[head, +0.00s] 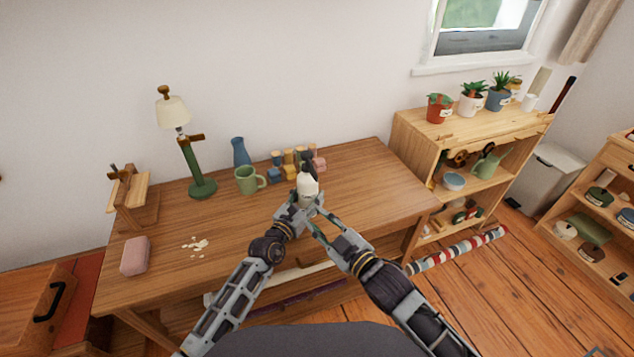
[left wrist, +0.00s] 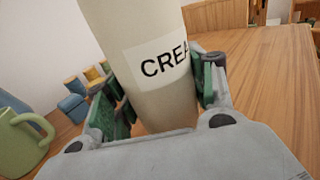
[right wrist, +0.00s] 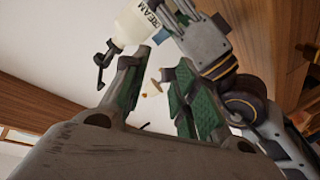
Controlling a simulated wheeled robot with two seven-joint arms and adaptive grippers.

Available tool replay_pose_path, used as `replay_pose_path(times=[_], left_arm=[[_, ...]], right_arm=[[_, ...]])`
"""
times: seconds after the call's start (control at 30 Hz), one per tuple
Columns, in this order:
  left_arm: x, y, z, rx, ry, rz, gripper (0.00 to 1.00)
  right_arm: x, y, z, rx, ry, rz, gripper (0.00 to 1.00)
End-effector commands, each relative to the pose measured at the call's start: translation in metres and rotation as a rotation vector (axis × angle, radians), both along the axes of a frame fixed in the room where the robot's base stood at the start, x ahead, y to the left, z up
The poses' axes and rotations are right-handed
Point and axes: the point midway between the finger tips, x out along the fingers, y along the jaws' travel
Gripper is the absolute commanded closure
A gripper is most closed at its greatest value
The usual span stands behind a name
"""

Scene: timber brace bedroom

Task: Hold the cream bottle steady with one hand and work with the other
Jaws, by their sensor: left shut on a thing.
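The cream bottle (head: 307,187) is off-white with a black pump top and stands over the table's middle. My left gripper (head: 299,206) is shut on its lower body. In the left wrist view the bottle (left wrist: 150,60), with a label reading "CREA", sits between the green finger pads (left wrist: 155,100). My right gripper (head: 318,215) is beside the bottle on the right, lower than its top. In the right wrist view its fingers (right wrist: 155,75) are apart with nothing between them. The bottle (right wrist: 138,22) and black pump (right wrist: 104,62) show beyond them. Whether the bottle's base touches the table is hidden.
A shelf (head: 425,150) stands right. The table's right part is clear.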

Motion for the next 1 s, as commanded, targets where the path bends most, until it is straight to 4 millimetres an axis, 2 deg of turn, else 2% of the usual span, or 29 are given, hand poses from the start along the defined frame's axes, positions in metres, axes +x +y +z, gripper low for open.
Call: replay_pose_path(times=[0.2, 0.53, 0.77, 1.0], left_arm=[[0.0, 0.0, 0.0, 0.0, 0.0, 0.0, 0.77], [0.0, 0.0, 0.0, 0.0, 0.0, 0.0, 0.77], [0.0, 0.0, 0.0, 0.001, 0.001, 0.0, 0.77], [0.0, 0.0, 0.0, 0.001, 0.001, 0.0, 0.77]], right_arm=[[-0.009, 0.015, -0.024, 0.114, 0.06, 0.07, 0.71], [-0.016, 0.023, -0.039, 0.322, 0.1, 0.116, 0.71], [-0.014, 0.015, -0.039, 0.48, 0.091, 0.097, 0.71], [-0.005, -0.008, -0.028, 0.637, 0.034, 0.031, 0.71]])
